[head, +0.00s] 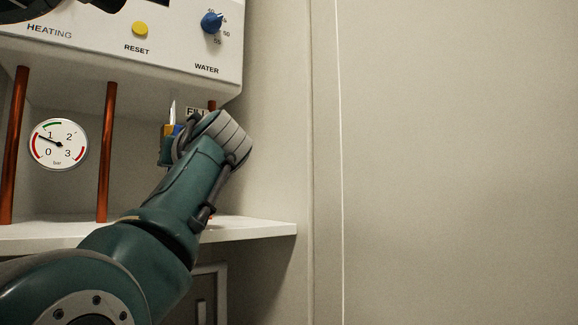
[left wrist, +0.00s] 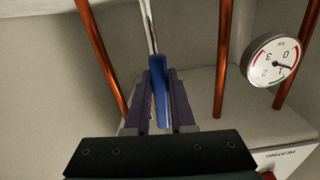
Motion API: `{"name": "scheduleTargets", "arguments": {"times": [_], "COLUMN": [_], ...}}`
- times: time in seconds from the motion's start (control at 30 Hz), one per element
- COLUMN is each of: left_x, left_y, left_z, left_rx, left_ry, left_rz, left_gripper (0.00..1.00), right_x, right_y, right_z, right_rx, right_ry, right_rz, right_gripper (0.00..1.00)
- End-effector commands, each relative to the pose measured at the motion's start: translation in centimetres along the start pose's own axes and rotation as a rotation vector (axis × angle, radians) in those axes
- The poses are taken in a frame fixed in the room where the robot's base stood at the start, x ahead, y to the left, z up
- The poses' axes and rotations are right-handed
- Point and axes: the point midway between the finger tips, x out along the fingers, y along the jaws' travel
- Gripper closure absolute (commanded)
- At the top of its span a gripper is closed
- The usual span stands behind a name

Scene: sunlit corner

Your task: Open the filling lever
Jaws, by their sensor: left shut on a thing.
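The filling lever (left wrist: 160,88) is a blue handle at the lower end of a thin silvery part in the left wrist view. My left gripper (left wrist: 159,80) is shut on it, one dark finger on each side. My own wrist hides most of the lever there. The round pressure gauge (head: 59,160) has its needle a little below 1 bar, under the green band; it also shows upside down in the left wrist view (left wrist: 274,60). My right gripper is not in view.
The white boiler (head: 180,50) hangs above, with a yellow reset button (head: 140,29) and a blue water knob (head: 212,23). Copper pipes (head: 106,150) run down left of my wrist. A white shelf (head: 262,229) lies below. Right of the boiler is plain wall.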

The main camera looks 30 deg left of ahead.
Motion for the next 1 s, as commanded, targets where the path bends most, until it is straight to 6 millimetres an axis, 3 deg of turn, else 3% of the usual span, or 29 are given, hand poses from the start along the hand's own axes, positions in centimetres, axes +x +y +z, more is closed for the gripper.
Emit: {"name": "scheduleTargets", "arguments": {"times": [0.13, 0.17, 0.4, 0.73, 1.0], "left_x": [0.0, 0.0, 0.0, -0.6, -5.5], "left_y": [0.1, 0.1, 0.0, 0.1, 0.1], "left_z": [0.1, 0.1, 0.0, -0.1, -0.3], "left_rx": [-0.004, -0.003, -0.001, 0.000, -0.001], "left_ry": [-0.003, -0.002, -0.001, 0.001, -0.003], "left_rz": [0.002, 0.002, 0.001, 0.002, 0.005], "left_gripper": [1.00, 0.74, 0.47, 0.47, 0.47], "right_x": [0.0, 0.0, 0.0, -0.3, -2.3], "right_y": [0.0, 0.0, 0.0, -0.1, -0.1], "right_z": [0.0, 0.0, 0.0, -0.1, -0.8], "right_rx": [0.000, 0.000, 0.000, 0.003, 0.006], "right_ry": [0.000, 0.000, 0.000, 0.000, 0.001], "right_rz": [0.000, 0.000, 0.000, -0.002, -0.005], "right_gripper": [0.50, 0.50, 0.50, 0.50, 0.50]}}
